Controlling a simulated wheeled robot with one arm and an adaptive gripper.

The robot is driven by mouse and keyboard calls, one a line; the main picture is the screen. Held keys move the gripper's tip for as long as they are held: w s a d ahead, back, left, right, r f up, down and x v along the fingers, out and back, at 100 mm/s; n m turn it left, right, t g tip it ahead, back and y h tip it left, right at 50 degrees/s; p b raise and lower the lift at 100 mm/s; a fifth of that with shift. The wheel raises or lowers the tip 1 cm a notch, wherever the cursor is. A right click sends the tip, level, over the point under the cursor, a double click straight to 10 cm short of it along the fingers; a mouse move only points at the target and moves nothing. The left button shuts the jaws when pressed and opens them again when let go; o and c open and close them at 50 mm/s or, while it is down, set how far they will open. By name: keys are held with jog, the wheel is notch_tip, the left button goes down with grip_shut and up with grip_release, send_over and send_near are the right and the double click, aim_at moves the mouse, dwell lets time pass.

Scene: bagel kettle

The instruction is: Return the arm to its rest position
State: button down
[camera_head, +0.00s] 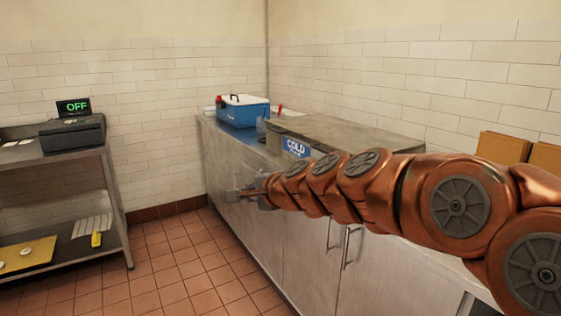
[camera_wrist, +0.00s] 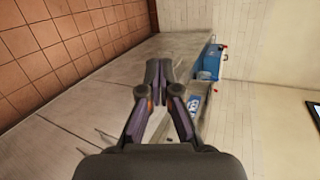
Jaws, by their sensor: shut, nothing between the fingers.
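My copper-coloured arm reaches in from the right side of the head view and stretches along the front of the steel counter (camera_head: 308,262). My gripper (camera_head: 236,194) is at its far end, in front of the counter's face and below its top. In the wrist view my gripper (camera_wrist: 158,72) shows with its two dark fingers together at the tips. It is shut and holds nothing. My arm hides part of the counter's front and top.
On the counter stand a blue box (camera_head: 243,111) with a white lid and a grey unit with a blue "COLD" sign (camera_head: 296,147). Brown boxes (camera_head: 503,147) are at right. Tiled floor (camera_head: 175,262) between is clear.

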jog(key=s+d+f+n+g+h, duration=0.25)
jog(key=s+d+f+n, duration=0.2)
jog(key=s+f, duration=0.4)
jog(key=s+d+f+n+g+h, duration=0.1)
jog(key=s+d+f+n+g, duration=0.4)
jog(key=s, duration=0.6)
jog(key=s+d+f+n+g+h, duration=0.1)
jog(key=s+d+f+g+h, duration=0.2)
jog(key=s+d, duration=0.65)
jog(key=s+d+f+n+g+h, duration=0.15)
jog(key=s+d+f, duration=0.45)
jog(key=s, duration=0.6)
notch_tip(320, 180, up, 18)
jog(key=p, duration=1.6)
jog(key=shift+s+d, duration=0.2)
jog(key=shift+d, duration=0.1)
